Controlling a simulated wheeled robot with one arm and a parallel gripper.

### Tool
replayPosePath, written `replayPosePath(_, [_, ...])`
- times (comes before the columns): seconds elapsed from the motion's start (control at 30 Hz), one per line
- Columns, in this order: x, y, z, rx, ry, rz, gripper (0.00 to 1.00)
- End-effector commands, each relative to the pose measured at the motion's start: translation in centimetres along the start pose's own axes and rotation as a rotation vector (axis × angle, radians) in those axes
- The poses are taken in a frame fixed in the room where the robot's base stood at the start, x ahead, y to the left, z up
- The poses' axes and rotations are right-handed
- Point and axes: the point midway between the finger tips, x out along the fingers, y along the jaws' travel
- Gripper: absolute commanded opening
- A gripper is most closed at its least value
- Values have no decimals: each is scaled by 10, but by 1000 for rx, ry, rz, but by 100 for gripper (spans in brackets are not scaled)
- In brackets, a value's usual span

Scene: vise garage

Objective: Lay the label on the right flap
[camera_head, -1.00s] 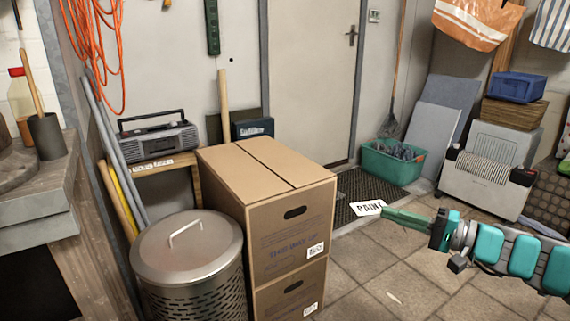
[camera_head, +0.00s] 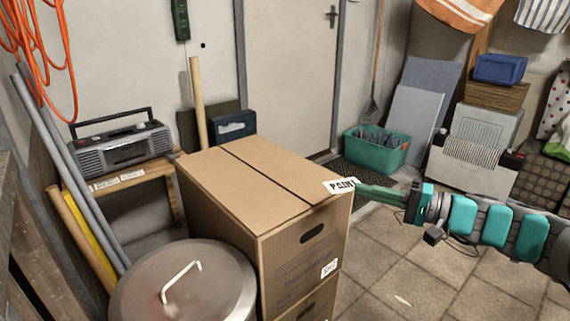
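My gripper (camera_head: 358,188) reaches in from the right and is shut on the label's right end. The label shows at the right edge of the top cardboard box; I cannot tell whether it touches the box. The box top has two flaps with a dark seam between them. The right flap (camera_head: 290,166) is bare apart from the label at its right edge, and the left flap (camera_head: 228,190) is bare.
The box stands on another box (camera_head: 311,301). A lidded metal bin (camera_head: 185,285) is at front left. A radio (camera_head: 120,148) sits on a wooden shelf behind. A green crate (camera_head: 376,150) stands by the door.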

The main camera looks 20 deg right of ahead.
Motion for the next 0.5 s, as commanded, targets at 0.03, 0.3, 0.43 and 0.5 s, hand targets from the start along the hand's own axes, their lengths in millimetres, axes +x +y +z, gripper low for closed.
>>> replayPosePath(0.03, [3,0,-3,1,-1,0,0])
replayPosePath(0.3, [42,5,-38,2,-6,3,0])
replayPosePath(0.43, [64,9,-61,3,-2,3,0])
replayPosePath(0.5, [76,11,-72,2,-4,3,0])
